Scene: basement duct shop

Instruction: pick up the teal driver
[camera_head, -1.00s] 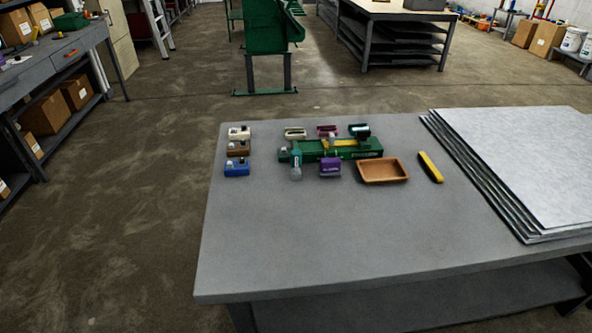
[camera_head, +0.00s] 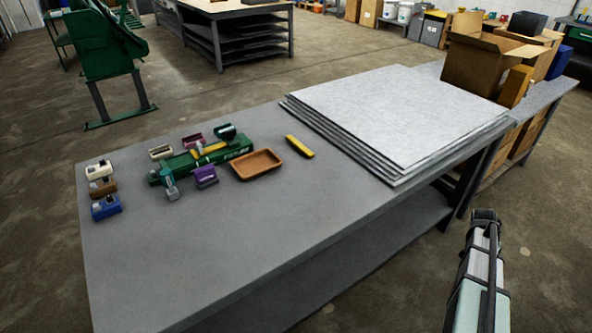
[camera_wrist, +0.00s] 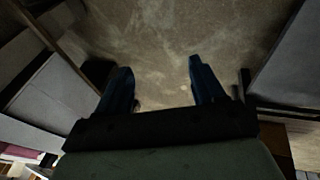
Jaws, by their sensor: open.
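A small teal-and-grey tool, which looks like the teal driver (camera_head: 170,183), is on the grey table in the head view. It is at the left front end of a long green tool or fixture (camera_head: 222,158), too small to make out finely. My gripper (camera_wrist: 160,70) shows in the wrist view with its two dark blue fingers spread apart and nothing between them. It points at bare concrete floor, well away from the driver. The driver does not show in the wrist view.
Several small holders stand around the green fixture, including a purple one (camera_head: 205,177) and a blue one (camera_head: 106,208). A brown tray (camera_head: 257,165) and a yellow bar (camera_head: 299,146) lie to its right. Stacked metal sheets (camera_head: 395,110) cover the table's right side. The table's front is clear.

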